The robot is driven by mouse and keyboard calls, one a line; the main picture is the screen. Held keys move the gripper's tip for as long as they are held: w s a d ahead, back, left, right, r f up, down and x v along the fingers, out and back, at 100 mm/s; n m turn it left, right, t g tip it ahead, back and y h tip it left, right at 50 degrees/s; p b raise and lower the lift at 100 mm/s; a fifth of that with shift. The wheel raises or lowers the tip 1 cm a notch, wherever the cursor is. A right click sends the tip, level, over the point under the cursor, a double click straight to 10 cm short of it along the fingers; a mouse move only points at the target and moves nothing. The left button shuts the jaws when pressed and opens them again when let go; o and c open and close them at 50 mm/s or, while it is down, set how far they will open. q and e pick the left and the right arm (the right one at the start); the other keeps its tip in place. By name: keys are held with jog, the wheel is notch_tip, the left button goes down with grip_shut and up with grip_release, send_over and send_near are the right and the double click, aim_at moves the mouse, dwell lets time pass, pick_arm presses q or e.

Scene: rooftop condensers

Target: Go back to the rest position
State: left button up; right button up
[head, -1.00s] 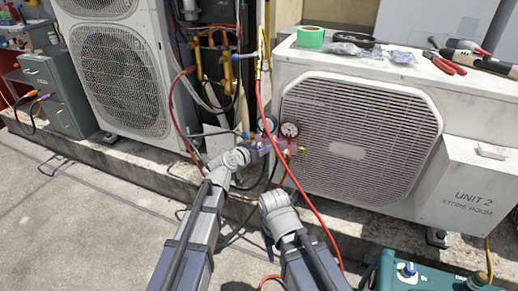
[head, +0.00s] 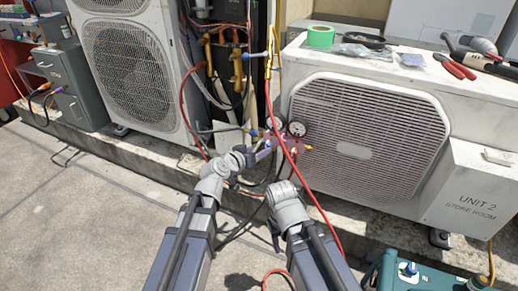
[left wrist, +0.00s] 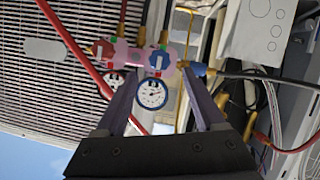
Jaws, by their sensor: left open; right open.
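The pink gauge manifold (head: 267,148) with two round dials hangs between the condensers, in front of the pipework. In the left wrist view the manifold (left wrist: 140,56) shows a blue knob, a red knob and a white-faced gauge (left wrist: 152,93). My left gripper (head: 258,154) is at the manifold in the head view. In the left wrist view its two fingers (left wrist: 165,82) are apart, with the gauge seen between them; whether they touch the manifold I cannot tell. My right gripper (head: 275,236) is lower, beside the right wrist, open and mostly hidden by it.
The UNIT 2 condenser (head: 465,185) stands at right, with green tape (head: 320,37) and pliers (head: 455,66) on top. Another condenser (head: 130,75) stands left. A red hose (head: 305,188) passes close by my right wrist. A teal case (head: 425,277) sits at lower right. The paving at left is clear.

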pick_arm(q)
jog(key=s+d+f+m+g+y+p, duration=0.1)
jog(key=s+d+g+p, duration=0.1)
jog(key=s+g+p, duration=0.35)
jog(key=s+d+f+m+g+y+p, duration=0.1)
jog(key=s+d+f+m+g+p, duration=0.1)
jog(key=s, duration=0.6)
jog(key=s+a+r+n+g+y+p, duration=0.1)
jog(key=s+a+g+y+p, duration=0.15)
jog(key=s, duration=0.35)
jog(key=s+a+r+g+y+p, duration=0.2)
jog(key=s+a+y+p, duration=0.2)
jog(key=s, duration=0.2)
notch_tip(320, 180, up, 36)
jog(key=p, duration=3.6)
jog(key=shift+r+n+h, duration=0.15)
jog(key=shift+n+h, duration=0.15)
jog(key=shift+h, duration=0.05)
